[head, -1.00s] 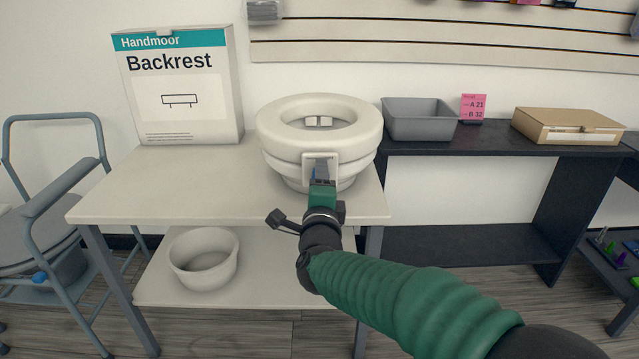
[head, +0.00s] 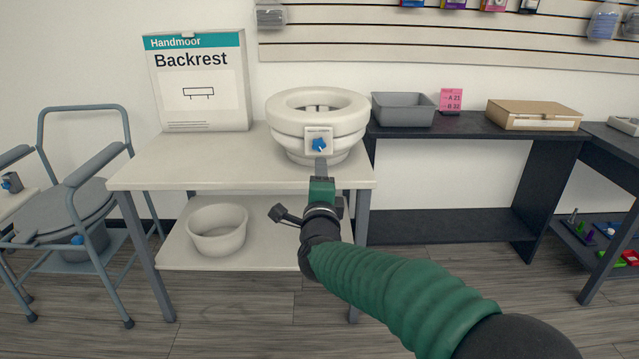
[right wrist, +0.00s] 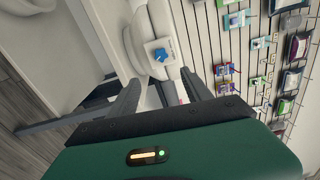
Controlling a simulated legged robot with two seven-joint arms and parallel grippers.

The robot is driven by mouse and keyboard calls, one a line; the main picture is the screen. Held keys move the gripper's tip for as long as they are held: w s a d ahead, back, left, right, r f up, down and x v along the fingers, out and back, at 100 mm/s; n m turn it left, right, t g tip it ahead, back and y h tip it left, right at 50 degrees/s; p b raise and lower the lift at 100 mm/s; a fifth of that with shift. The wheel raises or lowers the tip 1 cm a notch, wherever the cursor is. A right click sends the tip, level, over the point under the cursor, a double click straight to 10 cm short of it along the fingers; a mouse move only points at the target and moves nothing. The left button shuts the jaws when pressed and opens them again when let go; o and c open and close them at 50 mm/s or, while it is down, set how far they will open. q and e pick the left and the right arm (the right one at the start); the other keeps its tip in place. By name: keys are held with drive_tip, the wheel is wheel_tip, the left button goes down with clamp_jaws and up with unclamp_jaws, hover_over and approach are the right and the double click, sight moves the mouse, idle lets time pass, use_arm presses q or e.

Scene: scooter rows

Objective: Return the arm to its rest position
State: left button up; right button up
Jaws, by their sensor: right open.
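My right arm comes in from the lower right of the head view, with its green sleeve across the floor area. Its right gripper (head: 320,168) is in front of the white raised toilet seat (head: 318,118), just below the blue knob (head: 319,145) on the seat's front plate. In the right wrist view the two dark fingers of the gripper (right wrist: 160,97) are spread apart with nothing between them. The blue knob (right wrist: 161,55) shows beyond them, apart from the fingers. My left gripper is not in view.
The seat stands on a pale table (head: 220,165) beside a Backrest box (head: 198,85). A white bowl (head: 217,229) is on the lower shelf. A dark table (head: 460,130) at right holds a grey bin (head: 403,110) and a cardboard box (head: 533,115). A commode chair (head: 75,205) stands left.

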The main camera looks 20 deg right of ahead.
drive_tip(key=shift+w+f, duration=0.1)
drive_tip(key=shift+f, duration=0.05)
drive_tip(key=s+a+f+n+g+y+p, duration=0.1)
drive_tip(key=s+f+n+g+y+p, duration=0.2)
drive_tip(key=s+f+n, duration=0.5)
drive_tip(key=s+a+f+n+g+y+p, duration=0.1)
drive_tip(key=s+a+f+n+g+y, duration=0.1)
drive_tip(key=s+f+n+g, duration=0.55)
drive_tip(key=s+d+f+n+g+p, duration=0.1)
drive_tip(key=s+d+f+n+g, duration=0.15)
drive_tip(key=s+f, duration=0.55)
drive_tip(key=s+d+f+n+g+p, duration=0.1)
drive_tip(key=s+f+n+g+p, duration=0.2)
drive_tip(key=s, duration=0.8)
wheel_tip(320, 180, up, 38)
drive_tip(key=n+t+p, duration=0.1)
drive_tip(key=p, duration=3.5)
drive_tip(key=shift+d, duration=0.15)
